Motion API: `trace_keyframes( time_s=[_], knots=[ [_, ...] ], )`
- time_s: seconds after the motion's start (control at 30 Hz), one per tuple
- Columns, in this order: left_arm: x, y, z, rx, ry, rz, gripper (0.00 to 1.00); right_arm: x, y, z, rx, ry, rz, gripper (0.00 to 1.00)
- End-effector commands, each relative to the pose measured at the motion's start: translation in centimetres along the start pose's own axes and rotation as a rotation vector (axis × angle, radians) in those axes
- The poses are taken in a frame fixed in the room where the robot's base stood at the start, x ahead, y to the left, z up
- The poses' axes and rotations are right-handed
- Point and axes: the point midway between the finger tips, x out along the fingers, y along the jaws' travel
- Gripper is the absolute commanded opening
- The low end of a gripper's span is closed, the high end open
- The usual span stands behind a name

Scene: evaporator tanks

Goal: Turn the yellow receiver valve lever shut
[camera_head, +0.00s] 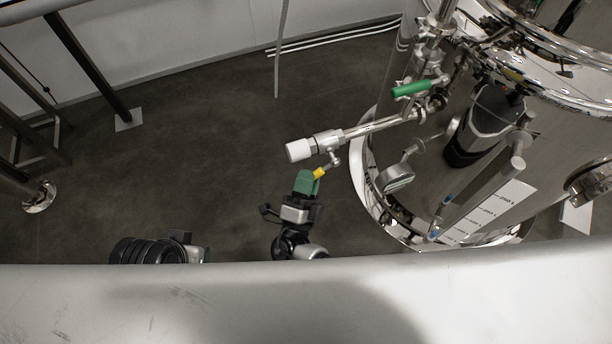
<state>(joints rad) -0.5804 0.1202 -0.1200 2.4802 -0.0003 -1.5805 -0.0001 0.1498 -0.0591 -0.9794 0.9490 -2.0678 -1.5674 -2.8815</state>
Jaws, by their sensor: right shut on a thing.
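The yellow lever (320,173) hangs below a shiny horizontal pipe with a white end (299,150), left of the steel tank. Only a short yellow piece of it shows. My right gripper (309,181), with green fingers, comes up from below and is shut on the yellow lever. The fingers cover the rest of the lever. My left gripper is not clearly in view; only dark ribbed and grey parts of mine show at the lower left.
A polished steel tank (395,75) with pipes fills the right side. A green lever (410,88) sits above the horizontal pipe. A pale smooth surface (300,300) crosses the bottom. Dark floor (190,140) lies open to the left.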

Motion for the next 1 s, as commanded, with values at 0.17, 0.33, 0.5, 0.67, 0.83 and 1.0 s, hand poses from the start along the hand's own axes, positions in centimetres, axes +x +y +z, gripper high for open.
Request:
trace_keyframes(
  time_s=[0.17, 0.33, 0.5, 0.67, 0.83, 1.0],
  knots=[
    [0.08, 0.00, 0.01, 0.000, 0.001, 0.000, 0.45, 0.04, 0.38, -0.11, -0.030, -0.005, -0.028, 0.00],
    [0.08, 0.01, 0.01, 0.000, 0.001, 0.000, 0.45, 0.05, 0.44, -0.13, -0.038, -0.007, -0.035, 0.00],
    [0.08, 0.00, 0.01, 0.000, 0.001, 0.000, 0.45, 0.07, 0.43, -0.13, -0.037, -0.006, -0.035, 0.00],
    [0.07, 0.01, 0.00, 0.000, 0.001, 0.000, 0.45, 0.08, 0.41, -0.13, -0.037, -0.006, -0.034, 0.28],
    [0.07, 0.01, 0.00, 0.000, 0.001, 0.000, 0.45, 0.04, 0.38, -0.11, -0.036, -0.007, -0.034, 0.45],
    [0.08, 0.01, 0.00, 0.000, 0.001, 0.000, 0.45, 0.00, 0.37, -0.09, -0.035, -0.008, -0.034, 0.45]
  ],
)
